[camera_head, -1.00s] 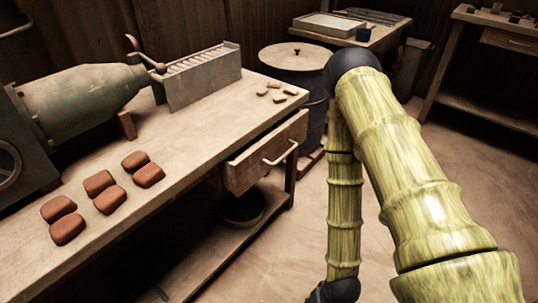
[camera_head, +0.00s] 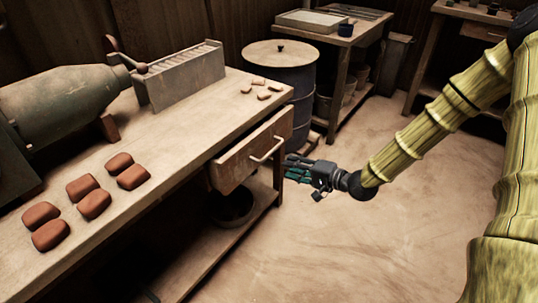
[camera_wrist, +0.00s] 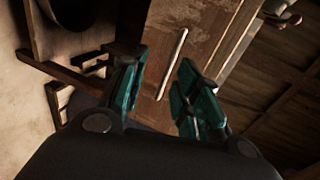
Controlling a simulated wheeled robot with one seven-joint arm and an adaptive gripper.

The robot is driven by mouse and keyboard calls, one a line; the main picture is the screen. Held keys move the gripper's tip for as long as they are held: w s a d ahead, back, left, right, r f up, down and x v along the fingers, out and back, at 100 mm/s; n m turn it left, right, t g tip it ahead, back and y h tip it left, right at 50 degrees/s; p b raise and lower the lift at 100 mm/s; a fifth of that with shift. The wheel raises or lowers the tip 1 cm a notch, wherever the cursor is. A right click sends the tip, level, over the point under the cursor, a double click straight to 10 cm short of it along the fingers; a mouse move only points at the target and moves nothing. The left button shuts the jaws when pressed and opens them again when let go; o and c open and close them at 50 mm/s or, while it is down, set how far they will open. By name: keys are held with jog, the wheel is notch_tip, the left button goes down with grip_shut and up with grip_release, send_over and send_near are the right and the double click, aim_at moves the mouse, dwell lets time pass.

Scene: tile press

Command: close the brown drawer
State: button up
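The brown drawer (camera_head: 245,158) stands pulled out a little from the front of the workbench, under its top. Its pale bar handle (camera_head: 268,150) faces the open floor. My gripper (camera_head: 290,168) is just in front of the drawer, at about handle height, pointing toward it. In the wrist view my gripper (camera_wrist: 158,92) has its two teal fingers spread with nothing between them. The handle (camera_wrist: 172,64) and the drawer front (camera_wrist: 195,40) show beyond the fingertips, with a visible gap. The inside of the drawer is hidden.
The workbench (camera_head: 165,140) carries several reddish clay blocks, a grey-green machine and a slotted rack (camera_head: 185,75). A dark barrel (camera_head: 298,85) with a round lid stands behind the bench end. A table (camera_head: 345,35) stands farther back. The floor on the right is clear.

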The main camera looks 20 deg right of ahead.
aim_at(269, 153)
jog(key=shift+y, duration=0.3)
jog(key=shift+w+d+r+b+x, duration=0.15)
jog(key=shift+r+b+x, duration=0.25)
jog(key=shift+x, duration=1.35)
jog(key=shift+w+r+b+x, duration=0.25)
jog(key=shift+b+x, duration=0.2)
jog(key=shift+x, duration=1.3)
jog(key=shift+w+d+r+b+x, duration=0.1)
jog(key=shift+r+b+x, duration=0.3)
jog(key=shift+x, duration=1.35)
jog(key=shift+c, duration=0.2)
grip_shut()
